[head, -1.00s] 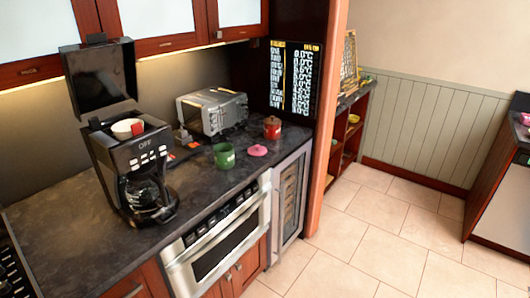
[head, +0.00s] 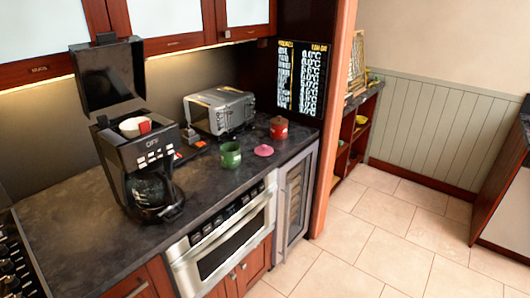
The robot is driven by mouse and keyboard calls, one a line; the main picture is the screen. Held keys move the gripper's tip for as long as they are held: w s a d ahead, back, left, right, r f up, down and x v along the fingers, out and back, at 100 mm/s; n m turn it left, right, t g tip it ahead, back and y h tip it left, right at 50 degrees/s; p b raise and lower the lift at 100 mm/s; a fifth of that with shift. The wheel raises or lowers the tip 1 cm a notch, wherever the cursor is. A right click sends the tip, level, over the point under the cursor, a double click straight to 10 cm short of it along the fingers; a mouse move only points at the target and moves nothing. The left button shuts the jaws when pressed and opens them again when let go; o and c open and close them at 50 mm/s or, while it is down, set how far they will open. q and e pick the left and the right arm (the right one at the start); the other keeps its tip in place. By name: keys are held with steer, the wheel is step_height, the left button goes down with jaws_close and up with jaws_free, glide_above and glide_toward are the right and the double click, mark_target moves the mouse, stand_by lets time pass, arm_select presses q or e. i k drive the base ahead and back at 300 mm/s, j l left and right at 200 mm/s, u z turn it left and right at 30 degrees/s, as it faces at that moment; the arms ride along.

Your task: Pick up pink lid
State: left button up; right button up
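The pink lid (head: 264,150) lies on the dark countertop (head: 205,190), near its front edge and above the drawer unit's right end. A green canister (head: 230,155) stands upright just left of the lid, apart from it. A red canister (head: 279,128) with a lid on stands behind and to the right. Neither of my grippers shows in the head view.
A black coffee maker (head: 140,165) with its top raised stands on the left of the counter. A silver toaster (head: 219,110) is at the back. The steel microwave drawer (head: 222,235) is shut below. The tiled floor (head: 370,225) at right is clear.

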mark_target(263, 150)
steer(key=l+u, duration=0.25)
steer(key=u, duration=0.25)
steer(key=i+l+u, duration=0.1)
steer(key=l+u, duration=0.2)
steer(key=l, duration=0.95)
steer(key=l+u, duration=0.35)
steer(key=l, duration=0.9)
